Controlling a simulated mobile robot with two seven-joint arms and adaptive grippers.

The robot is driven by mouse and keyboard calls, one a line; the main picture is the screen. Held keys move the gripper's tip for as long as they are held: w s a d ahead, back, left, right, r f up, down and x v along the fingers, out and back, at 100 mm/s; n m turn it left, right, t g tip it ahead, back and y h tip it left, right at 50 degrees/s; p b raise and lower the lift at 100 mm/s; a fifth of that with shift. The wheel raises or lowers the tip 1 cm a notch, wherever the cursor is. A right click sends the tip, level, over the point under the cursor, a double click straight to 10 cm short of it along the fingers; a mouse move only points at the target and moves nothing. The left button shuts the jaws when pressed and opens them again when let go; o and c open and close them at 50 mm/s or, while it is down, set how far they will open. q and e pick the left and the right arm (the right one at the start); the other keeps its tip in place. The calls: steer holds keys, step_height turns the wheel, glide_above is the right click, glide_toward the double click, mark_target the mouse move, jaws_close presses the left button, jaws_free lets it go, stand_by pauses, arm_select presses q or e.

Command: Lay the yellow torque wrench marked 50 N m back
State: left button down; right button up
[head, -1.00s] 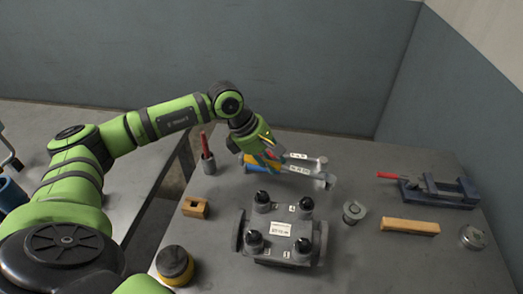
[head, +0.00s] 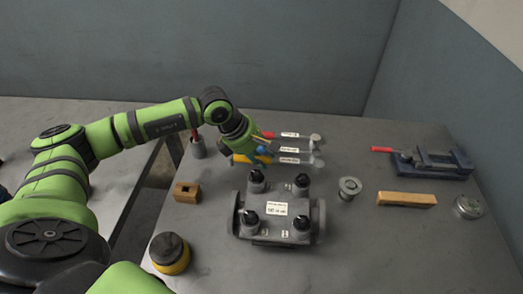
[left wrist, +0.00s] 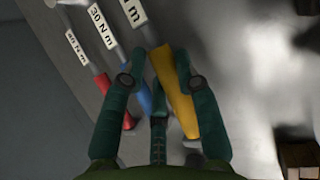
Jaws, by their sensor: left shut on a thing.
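The yellow torque wrench (head: 242,159) lies at the back of the grey table, nearest of three side by side. Its handle (left wrist: 176,95) is between the fingers of my left gripper (left wrist: 155,75), which is shut on it. In the head view my left gripper (head: 260,154) covers part of the handle. I cannot tell whether the wrench touches the table. Beside it are a blue wrench (left wrist: 143,92) marked 30 N m and a red wrench (left wrist: 103,84). My right gripper is out of view.
A grey valve body (head: 278,228) with black knobs stands just in front. A cup (head: 198,149) with a red-handled tool is at left, a wooden block (head: 187,191) before it. At right are a round metal part (head: 349,187), a wooden bar (head: 407,199) and a vise (head: 440,163).

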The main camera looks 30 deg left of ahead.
arm_select(q)
steer(key=shift+f, duration=0.6)
steer(key=shift+w, duration=0.1)
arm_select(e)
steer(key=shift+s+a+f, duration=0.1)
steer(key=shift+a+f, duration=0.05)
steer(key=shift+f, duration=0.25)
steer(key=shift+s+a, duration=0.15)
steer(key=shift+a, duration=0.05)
arm_select(q)
steer(key=shift+f+b, duration=0.6)
steer(key=shift+b, duration=0.15)
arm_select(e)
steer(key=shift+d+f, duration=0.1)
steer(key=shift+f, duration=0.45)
arm_select(q)
steer(key=c, duration=0.8)
jaws_free()
steer(key=shift+c, duration=0.2)
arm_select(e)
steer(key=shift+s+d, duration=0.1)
arm_select(q)
steer(key=shift+f, duration=0.1)
